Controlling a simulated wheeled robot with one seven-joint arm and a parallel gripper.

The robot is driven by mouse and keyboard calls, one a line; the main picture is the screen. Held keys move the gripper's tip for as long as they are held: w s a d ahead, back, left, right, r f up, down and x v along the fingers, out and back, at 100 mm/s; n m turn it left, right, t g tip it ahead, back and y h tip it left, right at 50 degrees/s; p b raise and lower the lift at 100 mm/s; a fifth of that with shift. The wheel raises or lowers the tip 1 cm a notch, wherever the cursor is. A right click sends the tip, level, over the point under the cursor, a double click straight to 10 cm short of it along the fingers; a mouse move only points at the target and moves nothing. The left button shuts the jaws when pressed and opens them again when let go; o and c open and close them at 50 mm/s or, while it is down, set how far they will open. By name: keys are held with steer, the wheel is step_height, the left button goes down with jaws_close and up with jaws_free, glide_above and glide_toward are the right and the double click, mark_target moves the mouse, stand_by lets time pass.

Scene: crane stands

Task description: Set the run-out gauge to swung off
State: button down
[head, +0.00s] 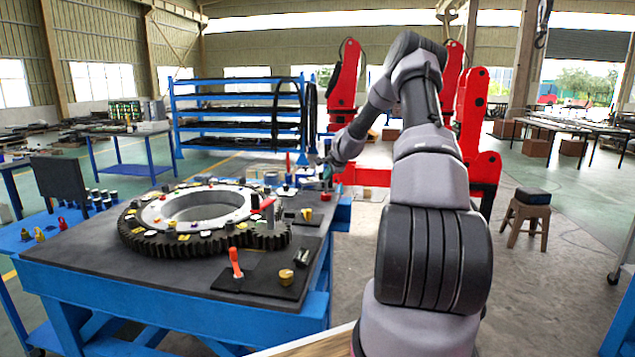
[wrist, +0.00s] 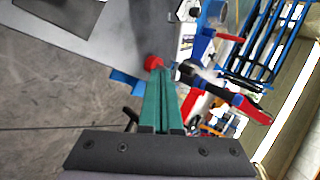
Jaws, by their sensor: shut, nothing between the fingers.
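My gripper (head: 326,174) is at the far right corner of the blue table in the head view. In the wrist view its green fingers (wrist: 161,72) are shut together, with nothing held between them. A red round knob (wrist: 153,62) shows right at the fingertips; I cannot tell whether they touch it. Beside it, a dark arm with red parts (wrist: 245,106) slants away to the lower right. I cannot tell for sure which of these parts is the run-out gauge. In the head view that corner is small and partly hidden by my gripper.
A large toothed ring (head: 140,236) lies on the table, with a small gear (head: 268,238) at its right. An orange-handled tool (head: 236,262) stands on a dark plate near the front. Red stands (head: 345,85) rise behind my arm. A stool (head: 528,215) stands at right.

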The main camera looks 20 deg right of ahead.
mark_target(315, 184)
steer(key=shift+w+f, duration=0.85)
steer(key=shift+w, duration=0.75)
steer(key=shift+w+f, duration=0.9)
steer(key=shift+w, duration=0.7)
steer(key=shift+w+f, duration=0.85)
steer(key=shift+w, duration=0.75)
steer(key=shift+w+a, duration=0.1)
